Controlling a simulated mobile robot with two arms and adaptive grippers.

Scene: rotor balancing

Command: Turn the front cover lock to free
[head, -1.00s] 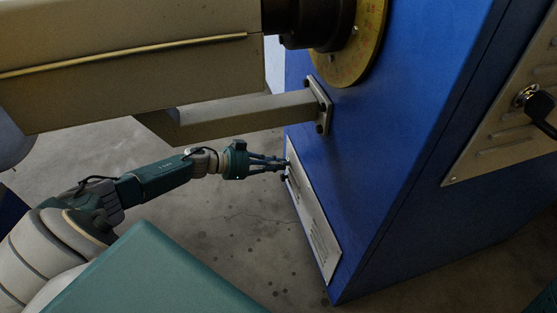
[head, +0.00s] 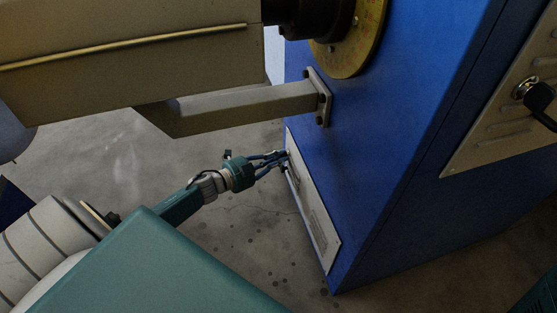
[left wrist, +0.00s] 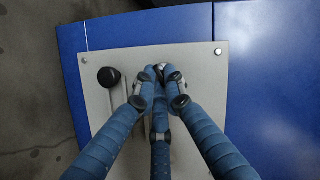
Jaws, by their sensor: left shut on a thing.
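The front cover is a light grey panel (head: 318,225) low on the side of the blue cabinet (head: 375,170). It also fills the middle of the left wrist view (left wrist: 200,62), with a screw at each visible upper corner. My left gripper (head: 284,156) reaches it from the left. In the left wrist view its three blue fingers (left wrist: 160,76) close together at the cover's upper part, on a small thing I take to be the cover lock. The fingers hide nearly all of it, so its angle cannot be told. A black round knob (left wrist: 108,77) sits left of the fingertips. My right gripper is out of view.
A beige beam (head: 240,108) bolted to the cabinet runs above my left gripper. A larger beige body (head: 130,70) and a brass-coloured disc (head: 358,40) are higher up. Bare concrete floor (head: 235,225) lies below and left of the cabinet.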

